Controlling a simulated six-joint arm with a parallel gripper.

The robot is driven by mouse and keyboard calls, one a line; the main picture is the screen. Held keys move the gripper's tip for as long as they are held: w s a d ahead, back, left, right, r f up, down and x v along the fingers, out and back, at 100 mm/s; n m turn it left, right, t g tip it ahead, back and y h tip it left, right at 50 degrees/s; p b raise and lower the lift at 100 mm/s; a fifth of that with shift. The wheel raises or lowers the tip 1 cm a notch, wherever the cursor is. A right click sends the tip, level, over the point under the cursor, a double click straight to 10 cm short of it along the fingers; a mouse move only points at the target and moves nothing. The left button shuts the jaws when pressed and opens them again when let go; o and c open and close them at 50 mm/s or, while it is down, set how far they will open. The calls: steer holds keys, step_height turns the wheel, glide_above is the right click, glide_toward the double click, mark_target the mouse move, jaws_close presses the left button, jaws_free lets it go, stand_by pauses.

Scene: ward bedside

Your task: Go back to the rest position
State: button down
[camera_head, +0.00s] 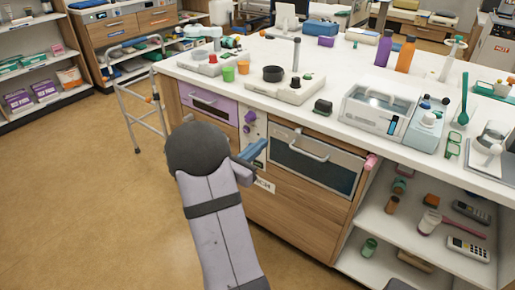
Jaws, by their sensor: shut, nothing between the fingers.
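My arm rises from the bottom of the picture, with a dark rounded joint (197,148) at its top in front of the counter's left end. A short grey part of my arm shows just right of that joint, close in the picture to a blue bar-like handle (252,150) on the counter front. My gripper's fingers do not show; they are out of sight. I cannot tell from this view whether my arm touches the counter.
The white counter (330,122) carries bottles and devices. Below it are a purple drawer (205,103), a dark-fronted oven-like unit (315,160), and an open shelf (375,222) of small items at right. A walking frame (130,112) stands at left. The brown floor (80,190) is clear.

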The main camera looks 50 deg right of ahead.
steer(key=shift+a, duration=0.45)
